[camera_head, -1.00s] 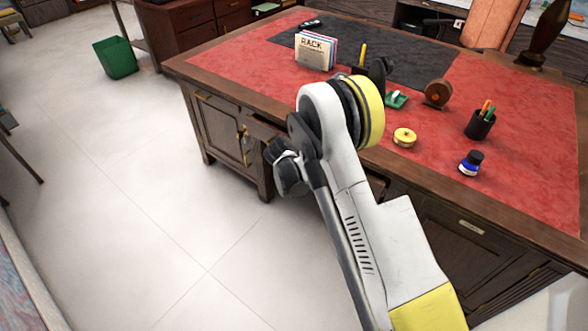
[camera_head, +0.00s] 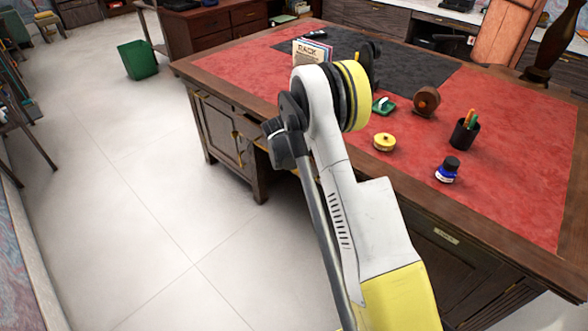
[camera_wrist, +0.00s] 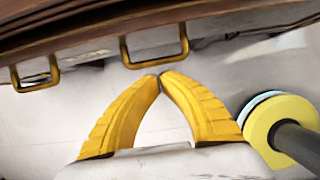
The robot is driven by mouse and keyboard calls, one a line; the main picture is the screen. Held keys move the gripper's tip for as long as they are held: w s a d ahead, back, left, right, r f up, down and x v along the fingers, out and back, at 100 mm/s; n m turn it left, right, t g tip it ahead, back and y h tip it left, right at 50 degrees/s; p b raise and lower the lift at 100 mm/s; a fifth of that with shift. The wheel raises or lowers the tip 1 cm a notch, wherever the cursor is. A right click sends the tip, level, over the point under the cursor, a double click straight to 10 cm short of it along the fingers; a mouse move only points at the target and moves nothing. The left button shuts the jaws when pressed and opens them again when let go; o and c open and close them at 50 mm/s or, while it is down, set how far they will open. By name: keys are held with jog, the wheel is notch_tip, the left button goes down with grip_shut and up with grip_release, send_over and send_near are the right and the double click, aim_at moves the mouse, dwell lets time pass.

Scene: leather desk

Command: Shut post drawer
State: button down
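The wooden desk (camera_head: 180,64) with a red leather top fills the right of the head view. Its left side has a drawer and cupboard front (camera_head: 222,135) with small brass fittings. In the wrist view, a brown wooden edge (camera_wrist: 80,35) crosses the top, with a brass handle (camera_wrist: 155,62) at the middle and another handle (camera_wrist: 36,84) at the left. My gripper (camera_wrist: 160,76) has its yellow fingertips together, just below the middle handle; I cannot tell whether they touch it. My arm hides the gripper in the head view. Which drawer is the post drawer, and how far open, I cannot tell.
On the desk are a card rack (camera_head: 311,51), a yellow tin (camera_head: 385,142), an ink bottle (camera_head: 447,170), a pen cup (camera_head: 463,135) and a brown round item (camera_head: 426,101). A green bin (camera_head: 138,60) stands at the back left. The pale floor (camera_head: 130,200) left of the desk is clear.

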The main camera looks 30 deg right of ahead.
aim_at(304, 174)
jog(key=d+f+b, duration=0.1)
jog(key=w+d+f, duration=0.1)
jog(key=d, duration=0.1)
jog(key=shift+f+b, duration=0.1)
jog(key=shift+b, duration=0.25)
jog(key=shift+w+d+r, duration=0.2)
jog(key=shift+w+d, duration=0.1)
jog(key=shift+d, duration=0.4)
